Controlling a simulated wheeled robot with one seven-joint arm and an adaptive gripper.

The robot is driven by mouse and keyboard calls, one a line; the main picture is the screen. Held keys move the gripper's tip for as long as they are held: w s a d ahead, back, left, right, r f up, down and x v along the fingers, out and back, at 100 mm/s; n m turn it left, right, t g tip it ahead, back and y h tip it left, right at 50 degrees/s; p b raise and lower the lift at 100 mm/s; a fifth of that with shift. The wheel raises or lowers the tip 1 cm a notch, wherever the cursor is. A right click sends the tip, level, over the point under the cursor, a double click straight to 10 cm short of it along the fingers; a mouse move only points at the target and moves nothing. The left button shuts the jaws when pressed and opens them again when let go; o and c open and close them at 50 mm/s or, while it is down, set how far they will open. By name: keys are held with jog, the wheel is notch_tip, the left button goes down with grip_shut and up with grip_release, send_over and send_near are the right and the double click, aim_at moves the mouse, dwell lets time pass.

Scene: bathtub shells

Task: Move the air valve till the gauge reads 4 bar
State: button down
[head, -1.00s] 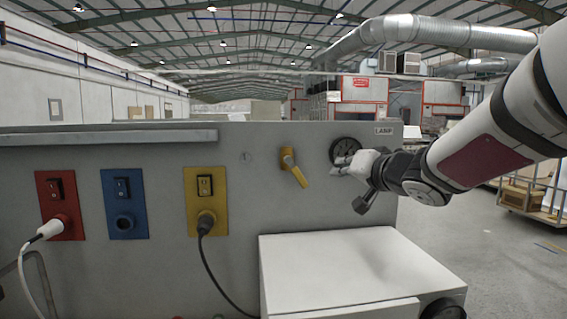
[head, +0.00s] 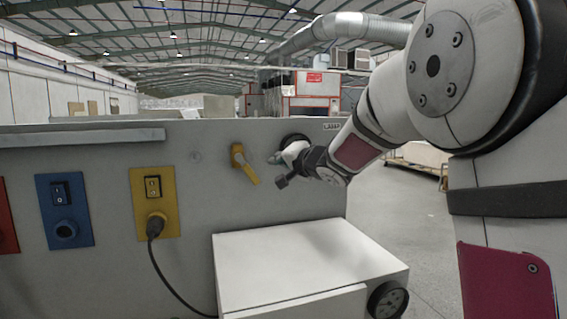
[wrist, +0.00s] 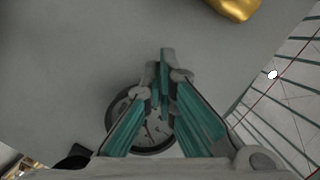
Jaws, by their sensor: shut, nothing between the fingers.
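The yellow air valve (head: 245,166) is on the grey panel, its lever pointing down and to the right. It also shows in the wrist view (wrist: 234,6), cut off at the top edge. The round dark gauge (head: 294,138) is right of the valve and mostly hidden by my gripper in the head view. In the wrist view, its dial (wrist: 146,132) shows partly between and behind my fingers; I cannot read its value. My gripper (head: 274,158) is shut and empty, in front of the panel between gauge and valve, apart from the lever. Its closed fingertips (wrist: 165,70) show against bare panel.
Blue (head: 64,211) and yellow (head: 155,203) switch plates are on the panel at left. A black cable (head: 177,281) hangs from the yellow one. A white cabinet (head: 300,262) juts out below the valve. Open floor lies right of the panel.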

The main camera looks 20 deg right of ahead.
aim_at(247, 169)
jog(key=shift+s+a+f, duration=0.1)
jog(key=shift+a+f, duration=0.45)
jog(key=shift+a, duration=0.25)
jog(key=shift+s+a+f, duration=0.1)
jog(key=shift+a+f, duration=0.4)
jog(key=shift+a, duration=0.3)
jog(key=shift+f, duration=0.1)
